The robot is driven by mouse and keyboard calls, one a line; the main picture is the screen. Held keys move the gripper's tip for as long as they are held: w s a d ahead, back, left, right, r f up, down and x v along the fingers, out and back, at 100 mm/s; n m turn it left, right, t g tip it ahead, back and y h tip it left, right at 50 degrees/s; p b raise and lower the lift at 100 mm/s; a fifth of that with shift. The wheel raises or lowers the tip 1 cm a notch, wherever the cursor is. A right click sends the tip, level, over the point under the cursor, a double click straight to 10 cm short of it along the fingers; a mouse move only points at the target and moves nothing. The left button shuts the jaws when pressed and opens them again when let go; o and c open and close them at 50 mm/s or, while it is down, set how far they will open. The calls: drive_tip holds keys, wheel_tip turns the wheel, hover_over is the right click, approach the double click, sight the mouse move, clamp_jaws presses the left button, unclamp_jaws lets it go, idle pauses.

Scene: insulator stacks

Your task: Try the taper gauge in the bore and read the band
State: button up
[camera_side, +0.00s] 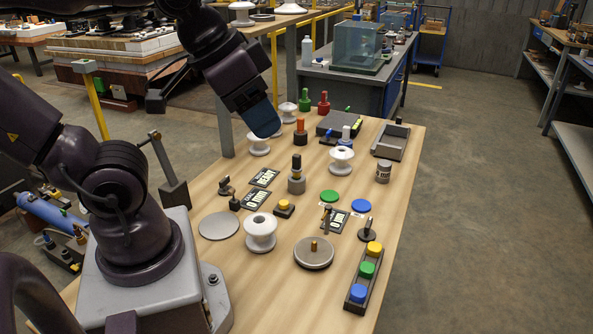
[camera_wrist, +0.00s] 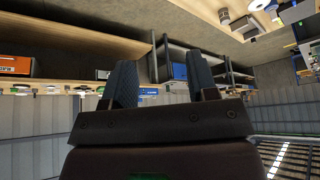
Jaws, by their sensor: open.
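My gripper (camera_side: 262,118) hangs above the far left part of the bench in the side view, its blue fingers pointing down. In the wrist view my gripper (camera_wrist: 165,82) is open, with nothing between the fingers. A dark-topped plug with a yellow band (camera_side: 297,163) stands upright in a grey holder at mid-bench; it may be the taper gauge, but I cannot tell for sure. White spool-shaped insulators stand on the bench: one at the front (camera_side: 261,232), one at the right (camera_side: 341,159), one near my gripper (camera_side: 259,146).
Black label cards (camera_side: 257,199), a round grey plate (camera_side: 219,225), a turntable-like disc with a brass stub (camera_side: 314,252) and a strip of three buttons (camera_side: 363,278) lie on the wooden bench (camera_side: 285,290). An orange-topped plug (camera_side: 301,127) and a dark tray (camera_side: 391,140) are farther back.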

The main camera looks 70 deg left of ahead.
wheel_tip(320, 180, up, 5)
drive_tip(key=m+t+y, duration=0.7)
drive_tip(key=m+y, duration=0.6)
drive_tip(key=m, duration=1.4)
hover_over(295, 158)
drive_tip(key=v, duration=0.5)
wheel_tip(295, 158, down, 32)
drive_tip(key=shift+w+r, duration=0.1)
drive_tip(key=shift+w, duration=0.05)
drive_tip(key=shift+w+a+f, duration=0.15)
drive_tip(key=shift+f, duration=0.1)
drive_tip(key=x, duration=0.7)
drive_tip(key=shift+r, duration=0.25)
